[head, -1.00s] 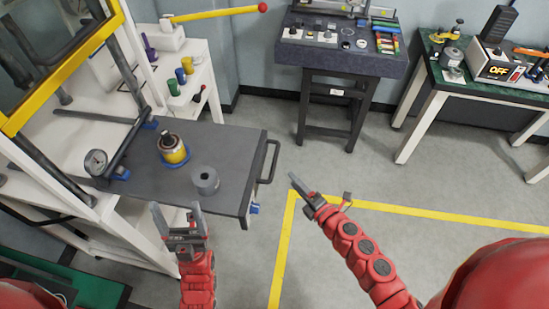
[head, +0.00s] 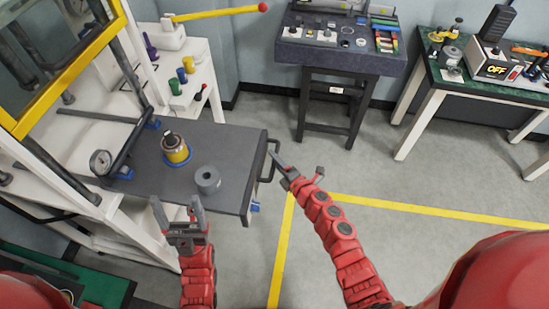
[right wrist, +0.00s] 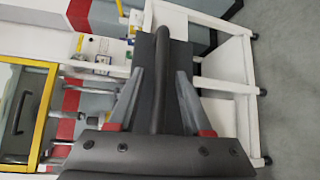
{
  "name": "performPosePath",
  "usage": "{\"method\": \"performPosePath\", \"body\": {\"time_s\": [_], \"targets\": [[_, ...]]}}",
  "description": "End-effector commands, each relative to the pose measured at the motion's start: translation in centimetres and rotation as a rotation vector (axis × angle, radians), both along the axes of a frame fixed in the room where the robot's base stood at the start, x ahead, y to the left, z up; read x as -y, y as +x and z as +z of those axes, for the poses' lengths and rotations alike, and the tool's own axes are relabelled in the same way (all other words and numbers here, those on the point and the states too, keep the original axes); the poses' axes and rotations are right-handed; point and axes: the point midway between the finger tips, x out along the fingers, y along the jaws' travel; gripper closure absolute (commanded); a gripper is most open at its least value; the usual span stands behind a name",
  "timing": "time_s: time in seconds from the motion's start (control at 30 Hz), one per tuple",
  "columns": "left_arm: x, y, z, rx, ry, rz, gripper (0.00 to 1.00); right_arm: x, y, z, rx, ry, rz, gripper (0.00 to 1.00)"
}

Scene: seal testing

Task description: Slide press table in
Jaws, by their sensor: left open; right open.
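The dark grey press table (head: 225,150) is pulled out to the right from the press frame. A dark bar handle (head: 268,160) is on its right end. On the table stand a yellow and metal cylinder (head: 175,150) in a blue ring and a grey ring-shaped part (head: 207,180). My right gripper (head: 295,166) is open just right of the handle. In the right wrist view the handle (right wrist: 158,85) lies between its spread fingers (right wrist: 157,98), apparently without being clamped. My left gripper (head: 177,204) is open and empty by the table's front edge.
The press frame with its yellow guard (head: 70,75) and a pressure gauge (head: 100,162) are at left. A white side table (head: 180,60) holds coloured parts. A dark bench (head: 345,57) and a green-topped table (head: 450,75) stand behind. The floor at right is clear.

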Motion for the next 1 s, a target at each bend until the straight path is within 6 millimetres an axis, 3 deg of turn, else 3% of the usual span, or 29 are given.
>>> {"method": "performPosePath", "body": {"time_s": [0.47,0.73,1.0], "targets": [[0.0,0.0,0.09,0.0,0.0,0.0,0.22,-0.42,0.52,-0.21,-0.003,0.001,0.002,0.5],[0.0,0.0,0.09,0.0,0.0,0.0,0.22,-0.42,0.51,-0.19,-0.002,0.001,0.003,0.99],[0.0,0.0,0.09,0.0,0.0,0.0,0.22,-0.41,0.51,-0.21,-0.003,0.0,0.002,1.0]]}}
